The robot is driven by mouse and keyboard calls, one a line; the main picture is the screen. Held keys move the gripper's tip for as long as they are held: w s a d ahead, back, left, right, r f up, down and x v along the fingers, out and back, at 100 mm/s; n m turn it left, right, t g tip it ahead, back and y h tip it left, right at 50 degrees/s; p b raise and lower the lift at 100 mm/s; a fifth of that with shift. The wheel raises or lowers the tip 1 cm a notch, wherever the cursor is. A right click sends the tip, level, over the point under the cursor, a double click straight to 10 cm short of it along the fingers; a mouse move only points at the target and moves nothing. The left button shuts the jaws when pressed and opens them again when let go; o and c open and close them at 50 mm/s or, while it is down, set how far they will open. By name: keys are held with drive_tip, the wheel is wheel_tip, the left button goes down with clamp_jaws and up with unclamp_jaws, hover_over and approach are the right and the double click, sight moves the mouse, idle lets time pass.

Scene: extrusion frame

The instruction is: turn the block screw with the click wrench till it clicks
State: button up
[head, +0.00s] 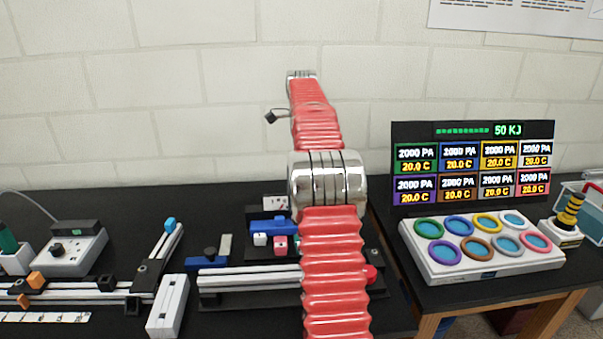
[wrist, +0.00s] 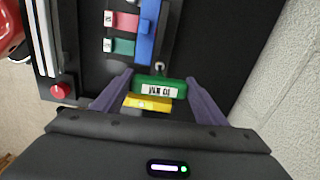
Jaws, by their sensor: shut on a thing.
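My gripper (wrist: 157,95) has its two purple fingers shut on the click wrench (wrist: 158,86), by its green body with a white label. A yellow part (wrist: 148,103) shows just below the green body, on the near side. A small round metal piece (wrist: 160,66) lies just beyond the wrench; I cannot tell whether it is the block screw or the wrench's tip. The blue block (wrist: 147,30) lies past it, and also shows in the head view (head: 272,227). In the head view my arm hides the gripper and wrench.
Red (wrist: 123,21) and green (wrist: 121,46) tagged pieces sit beside the blue block. A red knob (wrist: 61,90) is at the rail's end. The pale wall (wrist: 285,90) is close on the right. In the head view a white panel with coloured rings (head: 480,272) stands right.

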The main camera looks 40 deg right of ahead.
drive_tip(key=shift+r, duration=1.45)
drive_tip(key=shift+r, duration=1.4)
drive_tip(key=shift+s, duration=0.15)
